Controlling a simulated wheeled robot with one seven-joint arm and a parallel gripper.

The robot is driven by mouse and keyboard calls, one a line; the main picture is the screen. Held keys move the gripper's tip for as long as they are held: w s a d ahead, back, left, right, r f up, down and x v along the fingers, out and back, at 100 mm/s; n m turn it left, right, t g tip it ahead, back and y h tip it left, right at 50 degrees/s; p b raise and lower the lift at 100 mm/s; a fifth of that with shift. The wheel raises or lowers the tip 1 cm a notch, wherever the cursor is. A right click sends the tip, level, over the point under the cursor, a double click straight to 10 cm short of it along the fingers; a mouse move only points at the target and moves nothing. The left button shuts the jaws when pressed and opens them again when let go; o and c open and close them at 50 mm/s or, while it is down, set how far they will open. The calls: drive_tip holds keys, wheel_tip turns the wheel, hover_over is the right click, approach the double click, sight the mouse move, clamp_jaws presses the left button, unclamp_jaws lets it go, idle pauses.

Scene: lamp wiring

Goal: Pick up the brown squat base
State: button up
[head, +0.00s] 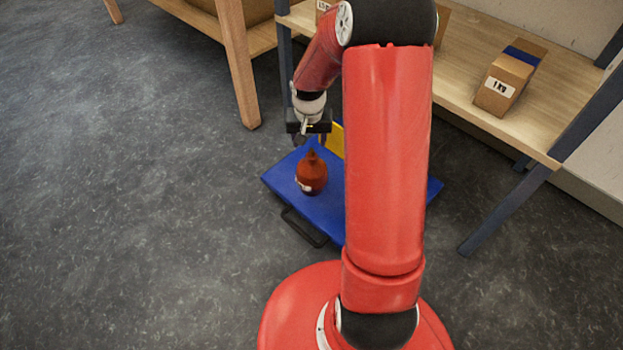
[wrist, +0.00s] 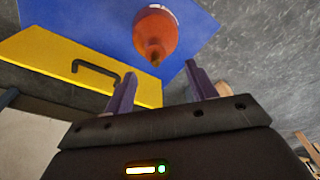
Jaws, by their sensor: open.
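The brown squat base (head: 312,176) is a reddish-brown, rounded body with a narrow pointed neck. It stands upright on a blue flat surface (head: 330,215) low near the floor, with a small whitish patch at its lower left. In the wrist view the base (wrist: 155,32) shows at the top, its neck pointing toward the space between my fingers. My gripper (head: 311,138) is open and empty, just above and behind the neck in the head view. In the wrist view my gripper (wrist: 160,69) has its two fingers apart, and neither appears to touch the base.
A yellow panel (wrist: 45,50) with a black handle (wrist: 95,70) adjoins the blue surface. Another black handle (head: 303,228) is at the blue piece's front edge. A wooden shelf (head: 462,85) with a cardboard box (head: 508,80) stands behind. Floor at left is clear.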

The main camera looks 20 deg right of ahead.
sight(312, 150)
drive_tip(key=f, duration=0.2)
drive_tip(key=f+b, duration=0.1)
drive_tip(key=f, duration=0.1)
drive_tip(key=w+d+f, duration=0.1)
drive_tip(key=f, duration=0.1)
drive_tip(key=shift+f+b, duration=0.3)
drive_tip(key=shift+f, duration=0.05)
clamp_jaws()
drive_tip(key=shift+r, duration=0.15)
idle(0.9)
